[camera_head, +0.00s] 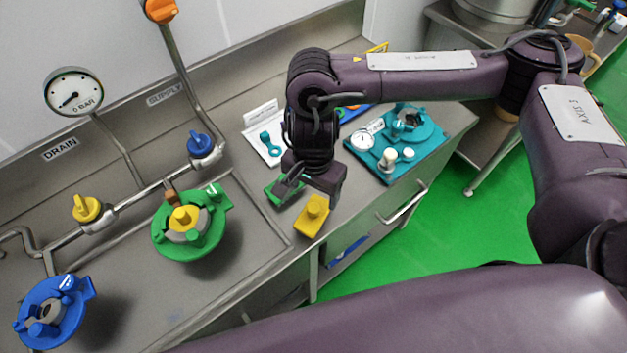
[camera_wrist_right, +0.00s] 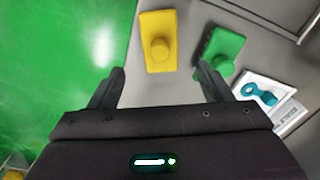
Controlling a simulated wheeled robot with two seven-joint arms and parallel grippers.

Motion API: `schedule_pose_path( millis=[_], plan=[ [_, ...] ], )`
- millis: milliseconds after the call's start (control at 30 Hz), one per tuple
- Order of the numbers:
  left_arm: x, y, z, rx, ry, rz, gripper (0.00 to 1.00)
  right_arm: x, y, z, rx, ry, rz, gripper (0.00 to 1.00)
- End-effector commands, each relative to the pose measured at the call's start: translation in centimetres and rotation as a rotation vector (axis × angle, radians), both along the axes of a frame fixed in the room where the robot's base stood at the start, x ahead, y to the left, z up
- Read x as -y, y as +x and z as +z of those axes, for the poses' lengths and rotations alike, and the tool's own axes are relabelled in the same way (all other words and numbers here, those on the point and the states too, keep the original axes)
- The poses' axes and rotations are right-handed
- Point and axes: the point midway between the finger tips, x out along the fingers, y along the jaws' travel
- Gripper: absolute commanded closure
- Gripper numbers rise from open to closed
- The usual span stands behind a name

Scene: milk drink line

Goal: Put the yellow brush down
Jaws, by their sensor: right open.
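The yellow brush (camera_head: 312,217), a flat block with a round knob, lies near the front edge of the steel bench. It also shows in the right wrist view (camera_wrist_right: 157,52), knob toward the camera. My right gripper (camera_head: 310,194) is open just behind the brush in the head view. In the right wrist view its two fingers (camera_wrist_right: 158,84) are spread wide with nothing between them, and the brush lies beyond the fingertips, apart from them. My left gripper is not in view.
A green brush (camera_wrist_right: 222,50) lies beside the yellow one, close to one finger. Behind it is a white card with a teal part (camera_head: 270,144). A teal tray (camera_head: 379,169) with fittings stands to the right. Green and blue valve fittings stand left. The bench edge drops to green floor.

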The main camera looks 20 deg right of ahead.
Motion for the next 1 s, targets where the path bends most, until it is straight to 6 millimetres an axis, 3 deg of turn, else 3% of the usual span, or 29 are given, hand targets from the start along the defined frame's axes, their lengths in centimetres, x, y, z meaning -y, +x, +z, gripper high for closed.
schedule_pose_path(
  millis=[100,300,1000],
  plan=[
    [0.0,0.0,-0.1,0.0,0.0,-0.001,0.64,0.0,0.1,1.5,0.004,-0.001,0.001,0.28],
    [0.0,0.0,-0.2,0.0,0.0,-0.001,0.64,0.0,0.0,2.6,0.0,0.0,0.001,0.28],
    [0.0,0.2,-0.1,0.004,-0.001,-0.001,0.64,0.0,-0.1,2.7,-0.001,0.0,0.001,0.28]
  ],
)
